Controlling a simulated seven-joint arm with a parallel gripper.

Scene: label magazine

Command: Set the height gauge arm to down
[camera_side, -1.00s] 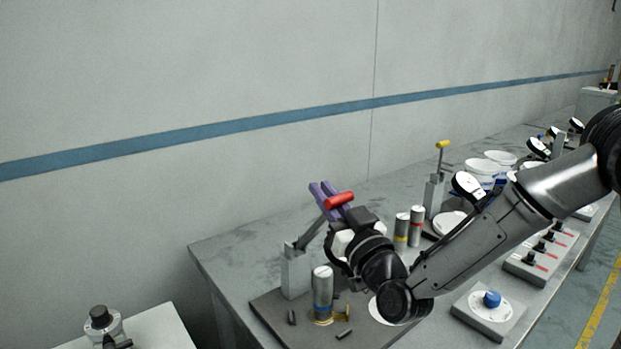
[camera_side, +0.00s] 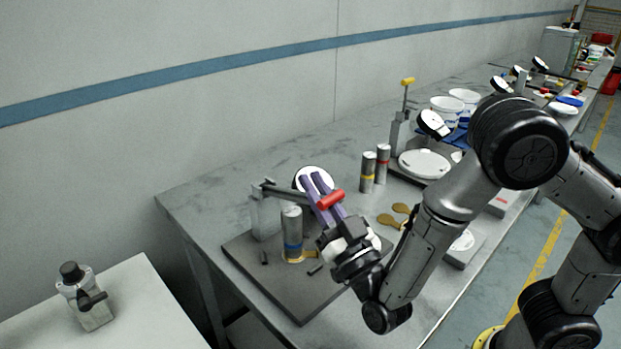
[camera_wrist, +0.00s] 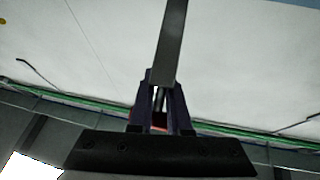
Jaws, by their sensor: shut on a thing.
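The height gauge has a grey post (camera_side: 264,215) at the back left corner of a dark base plate (camera_side: 300,300). Its grey arm (camera_side: 285,192) runs from the post top toward the right and looks nearly level. A red grip (camera_side: 330,199) is on its outer end. My gripper (camera_side: 313,178) has purple fingers shut on the red grip. In the wrist view, the grey arm (camera_wrist: 172,40) runs up from between the fingers, with a bit of red (camera_wrist: 158,121) lower down. The fingers partly hide the grip.
A silver cylinder with a blue band (camera_side: 292,230) stands on the plate below the arm, with small dark pegs nearby. Two banded cylinders (camera_side: 368,172) and a white round dish (camera_side: 424,163) stand farther right. A grey fixture (camera_side: 88,300) is on the separate left table.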

